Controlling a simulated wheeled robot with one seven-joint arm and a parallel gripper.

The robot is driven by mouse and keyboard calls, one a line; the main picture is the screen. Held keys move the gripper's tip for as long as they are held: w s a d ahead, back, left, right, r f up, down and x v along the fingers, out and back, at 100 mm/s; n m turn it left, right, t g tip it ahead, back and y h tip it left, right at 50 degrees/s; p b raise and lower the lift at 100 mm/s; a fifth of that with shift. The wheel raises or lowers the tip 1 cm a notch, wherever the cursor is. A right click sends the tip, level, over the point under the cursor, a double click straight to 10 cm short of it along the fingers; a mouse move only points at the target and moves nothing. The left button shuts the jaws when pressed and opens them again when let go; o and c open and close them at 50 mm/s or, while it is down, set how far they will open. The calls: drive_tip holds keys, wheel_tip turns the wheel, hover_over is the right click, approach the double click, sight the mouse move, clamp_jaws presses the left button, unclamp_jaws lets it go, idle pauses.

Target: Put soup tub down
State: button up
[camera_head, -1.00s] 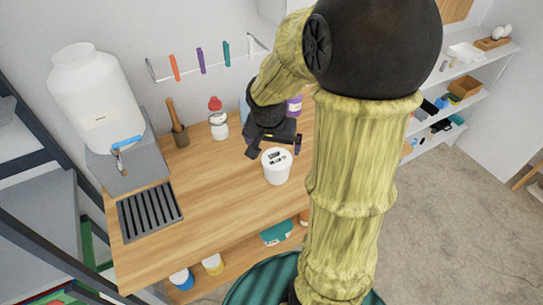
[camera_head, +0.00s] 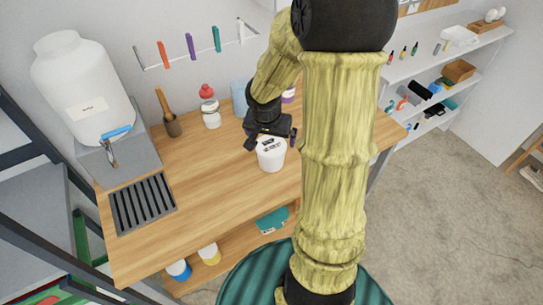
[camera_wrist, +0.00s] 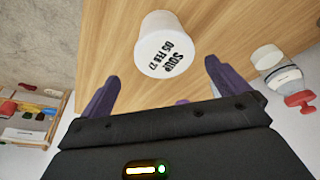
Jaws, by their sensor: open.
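The soup tub (camera_head: 271,158) is white, with a lid, and stands upright on the wooden counter (camera_head: 215,200). In the wrist view the tub (camera_wrist: 168,45) shows dark lettering reading "SOUP" and a date on its lid. My gripper (camera_head: 271,141) is at the tub's far side in the head view and covers part of its lid edge. In the wrist view its two purple fingers (camera_wrist: 161,70) are spread wide, with nothing between them. The tub lies just beyond the fingertips, and I see no finger touching it.
A red-capped bottle (camera_head: 210,107), a mortar with pestle (camera_head: 169,118) and a large white container (camera_head: 85,90) stand along the back. A dark drain grate (camera_head: 143,203) is at the left. The counter between the grate and the tub is clear. Wall shelves (camera_head: 440,95) are at the right.

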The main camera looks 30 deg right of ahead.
sight(270, 146)
drive_tip(key=x, duration=0.2)
drive_tip(key=b+x, duration=0.1)
drive_tip(key=x, duration=0.2)
drive_tip(key=shift+w, duration=0.25)
drive_tip(key=shift+w+a, duration=0.1)
drive_tip(key=shift+a, duration=0.1)
drive_tip(key=shift+s+r, duration=0.1)
drive_tip(key=shift+s, duration=0.1)
drive_tip(key=shift+d+f, duration=0.2)
drive_tip(key=shift+f, duration=0.1)
drive_tip(key=shift+w+b+x, duration=0.2)
drive_tip(key=shift+b+x, duration=0.3)
drive_tip(key=shift+x, duration=1.8)
drive_tip(key=shift+a, duration=0.15)
drive_tip(key=shift+w, duration=0.1)
drive_tip(key=c, duration=1.3)
drive_tip(key=shift+o, duration=0.2)
drive_tip(key=shift+r, duration=0.15)
